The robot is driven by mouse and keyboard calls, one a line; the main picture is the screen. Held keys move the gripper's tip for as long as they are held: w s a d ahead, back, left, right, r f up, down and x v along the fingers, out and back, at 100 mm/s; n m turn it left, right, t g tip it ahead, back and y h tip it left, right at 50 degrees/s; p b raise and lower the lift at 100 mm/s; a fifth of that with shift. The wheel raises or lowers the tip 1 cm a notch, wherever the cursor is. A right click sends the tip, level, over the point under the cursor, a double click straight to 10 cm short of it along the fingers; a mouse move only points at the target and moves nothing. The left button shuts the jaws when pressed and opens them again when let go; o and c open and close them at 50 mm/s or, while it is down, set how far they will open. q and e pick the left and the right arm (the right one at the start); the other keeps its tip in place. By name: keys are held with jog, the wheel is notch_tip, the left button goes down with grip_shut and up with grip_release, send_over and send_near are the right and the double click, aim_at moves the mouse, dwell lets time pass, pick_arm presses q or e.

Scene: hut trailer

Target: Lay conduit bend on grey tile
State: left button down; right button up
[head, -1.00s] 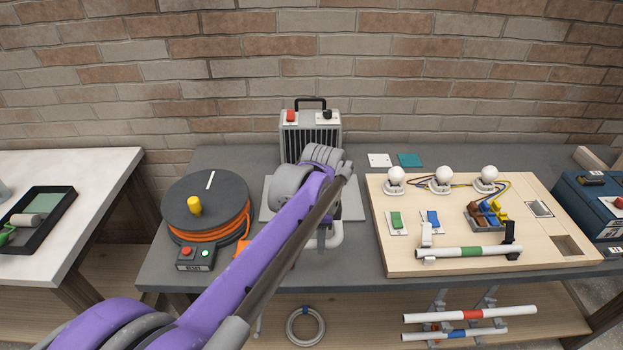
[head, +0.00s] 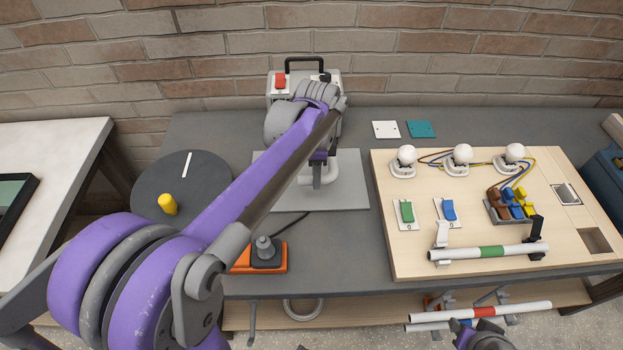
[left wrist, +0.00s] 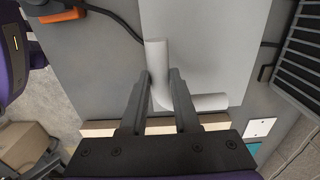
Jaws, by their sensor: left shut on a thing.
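The conduit bend (head: 328,176) is a white, L-shaped tube. My left gripper (head: 318,166) is shut on it over the grey tile (head: 347,200), a flat light-grey square on the dark table. In the left wrist view the bend (left wrist: 206,102) sits between the two dark fingers (left wrist: 160,78), one leg pointing along them and the other off to the right. The tile (left wrist: 205,40) lies beneath. I cannot tell whether bend and tile touch. My left arm hides part of the tile.
A grey box with a handle (head: 304,82) stands behind the tile. A wooden board (head: 410,255) with lamps and switches is to the right. White (head: 386,129) and teal (head: 421,129) tiles lie behind.

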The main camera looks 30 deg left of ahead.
aim_at(316, 202)
pick_arm(q)
notch_tip(316, 202, down, 3)
jog(key=shift+s+d, duration=0.1)
jog(key=shift+s, duration=0.05)
jog(key=shift+f, duration=2.45)
jog(key=shift+f, duration=0.1)
jog(key=shift+f+b, duration=0.15)
jog(key=shift+b, duration=0.2)
jog(key=c, duration=0.6)
grip_release()
jog(key=shift+c, duration=0.2)
